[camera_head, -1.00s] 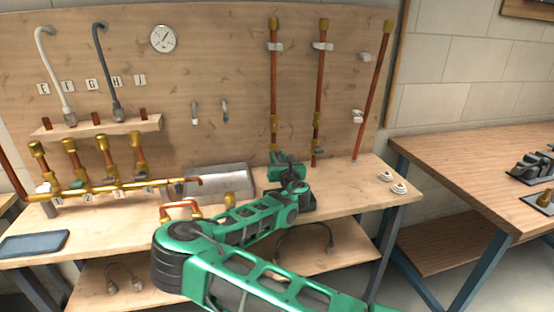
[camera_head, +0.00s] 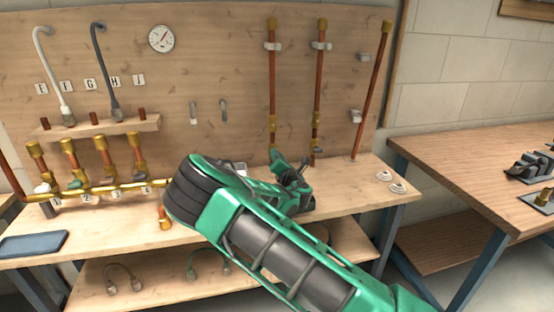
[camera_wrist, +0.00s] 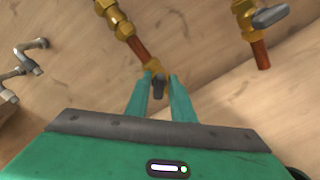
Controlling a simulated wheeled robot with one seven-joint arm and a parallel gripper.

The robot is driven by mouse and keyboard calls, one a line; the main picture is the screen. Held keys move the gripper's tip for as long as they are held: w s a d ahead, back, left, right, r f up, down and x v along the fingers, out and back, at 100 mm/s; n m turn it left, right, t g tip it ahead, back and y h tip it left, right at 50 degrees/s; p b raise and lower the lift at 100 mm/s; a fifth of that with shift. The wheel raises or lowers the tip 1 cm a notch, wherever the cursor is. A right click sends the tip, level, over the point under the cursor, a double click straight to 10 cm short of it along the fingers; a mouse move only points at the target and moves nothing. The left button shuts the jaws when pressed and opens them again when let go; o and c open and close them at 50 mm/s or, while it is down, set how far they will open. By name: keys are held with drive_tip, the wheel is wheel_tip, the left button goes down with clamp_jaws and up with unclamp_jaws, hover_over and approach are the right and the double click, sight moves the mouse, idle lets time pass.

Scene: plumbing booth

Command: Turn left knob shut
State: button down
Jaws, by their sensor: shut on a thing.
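The left copper pipe (camera_head: 272,95) stands upright on the wooden panel, with brass fittings at its top and low end. In the wrist view, its low end (camera_wrist: 138,48) runs down to a small dark knob (camera_wrist: 158,88) on a brass fitting. My gripper (camera_wrist: 160,80) has its two green fingers on either side of this knob and is shut on it. In the head view, my gripper (camera_head: 279,158) is at the foot of the left pipe, and my arm hides the knob.
The middle pipe (camera_head: 318,95), with a grey lever (camera_wrist: 270,17) in the wrist view, stands close to the right. A slanted pipe (camera_head: 372,90) is further right. Two grey hooked handles (camera_head: 194,112) are on the panel to the left. A brass manifold (camera_head: 100,190) lies at the bench's left.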

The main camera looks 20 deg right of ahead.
drive_tip(key=shift+d+f+m, duration=0.1)
drive_tip(key=shift+d+m, duration=0.15)
drive_tip(key=shift+m, duration=0.05)
drive_tip(key=c, duration=1.7)
unclamp_jaws()
drive_tip(key=shift+c, duration=0.2)
drive_tip(key=shift+a, duration=0.1)
drive_tip(key=s, duration=1)
drive_tip(key=shift+s, duration=0.3)
drive_tip(key=shift+o, duration=0.6)
